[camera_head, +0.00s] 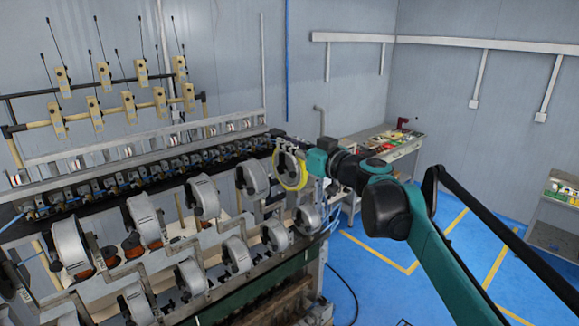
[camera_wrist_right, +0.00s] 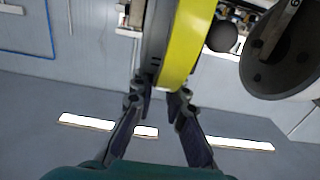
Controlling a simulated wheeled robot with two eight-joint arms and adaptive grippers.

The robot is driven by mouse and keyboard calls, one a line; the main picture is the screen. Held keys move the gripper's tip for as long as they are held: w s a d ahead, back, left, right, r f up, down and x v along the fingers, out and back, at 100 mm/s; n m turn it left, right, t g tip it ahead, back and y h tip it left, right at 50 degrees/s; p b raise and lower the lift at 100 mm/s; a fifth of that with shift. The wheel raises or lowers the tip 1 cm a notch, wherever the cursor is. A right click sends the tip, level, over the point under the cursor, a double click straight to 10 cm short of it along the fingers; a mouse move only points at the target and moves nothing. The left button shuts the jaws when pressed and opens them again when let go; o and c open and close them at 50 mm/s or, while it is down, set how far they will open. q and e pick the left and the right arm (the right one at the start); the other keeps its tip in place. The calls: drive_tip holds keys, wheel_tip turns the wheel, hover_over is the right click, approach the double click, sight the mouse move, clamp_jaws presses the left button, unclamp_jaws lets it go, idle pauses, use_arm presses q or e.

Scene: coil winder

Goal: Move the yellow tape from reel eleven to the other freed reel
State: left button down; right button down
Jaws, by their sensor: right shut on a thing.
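The yellow tape (camera_head: 301,178) is a ring with a grey side at the right end of the upper reel row of the winder in the head view. It fills the upper middle of the right wrist view (camera_wrist_right: 190,42). My right gripper (camera_head: 304,163) reaches it from the right. Its two fingers (camera_wrist_right: 161,97) are closed on the tape's rim in the right wrist view. I cannot tell whether the tape still sits on a spindle. A grey reel (camera_head: 252,179) is just left of it. Reel numbers are not readable. My left gripper is not in view.
A lower row of grey reels runs below, with its rightmost reel (camera_head: 307,219) under the tape. In the right wrist view a large grey reel (camera_wrist_right: 282,62) is close on the right. A workbench (camera_head: 402,151) stands behind. Blue floor (camera_head: 350,270) is open to the right.

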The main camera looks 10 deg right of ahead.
drive_tip(key=shift+s+a, duration=0.2)
drive_tip(key=shift+a, duration=0.15)
idle(0.3)
drive_tip(key=c, duration=1.9)
unclamp_jaws()
drive_tip(key=shift+f, duration=0.2)
drive_tip(key=shift+c, duration=0.2)
clamp_jaws()
drive_tip(key=shift+r, duration=0.2)
